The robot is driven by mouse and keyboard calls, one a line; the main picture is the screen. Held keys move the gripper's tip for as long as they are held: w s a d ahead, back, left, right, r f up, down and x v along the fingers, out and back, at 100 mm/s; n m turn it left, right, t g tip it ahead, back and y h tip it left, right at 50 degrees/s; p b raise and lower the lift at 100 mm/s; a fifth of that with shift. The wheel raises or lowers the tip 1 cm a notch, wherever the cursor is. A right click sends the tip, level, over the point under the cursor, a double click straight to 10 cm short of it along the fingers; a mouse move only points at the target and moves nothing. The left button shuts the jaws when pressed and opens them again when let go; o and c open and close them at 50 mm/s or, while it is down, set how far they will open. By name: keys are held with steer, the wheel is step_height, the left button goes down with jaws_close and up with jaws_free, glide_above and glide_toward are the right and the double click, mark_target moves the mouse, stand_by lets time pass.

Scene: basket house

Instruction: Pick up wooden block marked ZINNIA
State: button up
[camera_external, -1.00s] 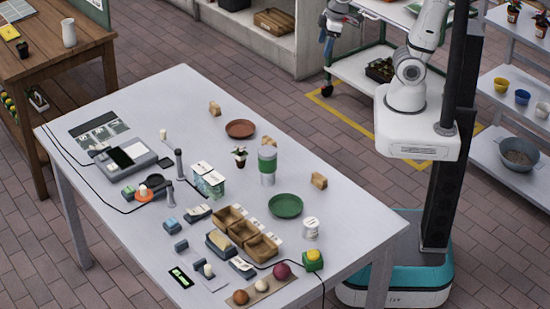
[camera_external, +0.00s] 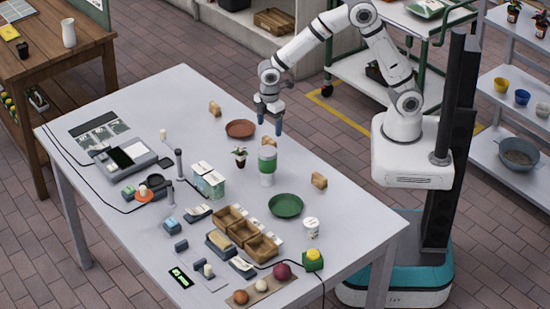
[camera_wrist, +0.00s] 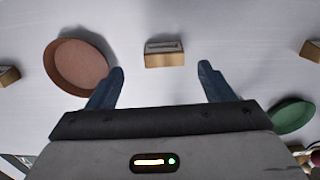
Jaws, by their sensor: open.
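Three small wooden blocks show. In the wrist view, one block (camera_wrist: 165,56) lies ahead between my fingertips, with a small dark-lettered label on top too small to read. It shows only partly in the external view (camera_external: 268,140), just below my gripper. A second block (camera_external: 215,108) stands at the far edge and a third block (camera_external: 319,181) stands to the right; no marking can be read on them, so I cannot tell which says ZINNIA. My gripper (camera_external: 270,123) is open and empty, pointing down above the table; its blue fingers also show in the wrist view (camera_wrist: 161,68).
A brown dish (camera_external: 240,128) lies left of my gripper. A cup with a green band (camera_external: 267,172) and a small potted plant (camera_external: 240,156) stand close in front. A green plate (camera_external: 285,205) lies nearer the front. Trays and devices crowd the table's near side.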

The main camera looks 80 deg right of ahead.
mark_target(269, 139)
steer(key=f, duration=0.6)
steer(key=shift+a+f, duration=0.4)
steer(key=shift+c, duration=0.5)
steer(key=c, duration=0.9)
steer(key=shift+r, duration=0.1)
steer(key=shift+c, duration=0.2)
